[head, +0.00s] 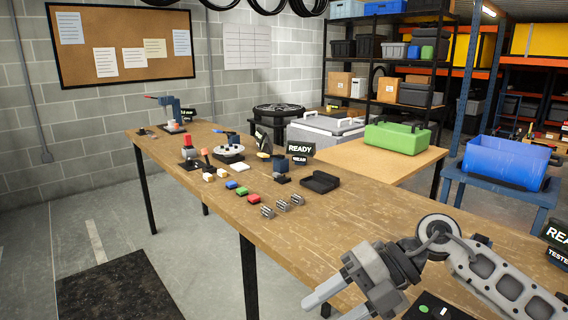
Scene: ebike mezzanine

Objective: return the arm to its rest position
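My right arm comes in from the lower right over the near end of the wooden workbench (220,205). Its gripper (326,309) points to the lower left, past the bench's front edge in the picture. Its two pale fingers are spread apart, with nothing seen between them; the nearer finger is partly cut off by the bottom edge. My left gripper is not in view.
On the bench lie small metal parts (283,205), red, green and blue blocks (242,191), a black tray (320,182) and a READY sign (301,149). A dark panel (435,308) lies beneath my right arm. A green toolbox (397,137) and blue bin (507,162) stand behind.

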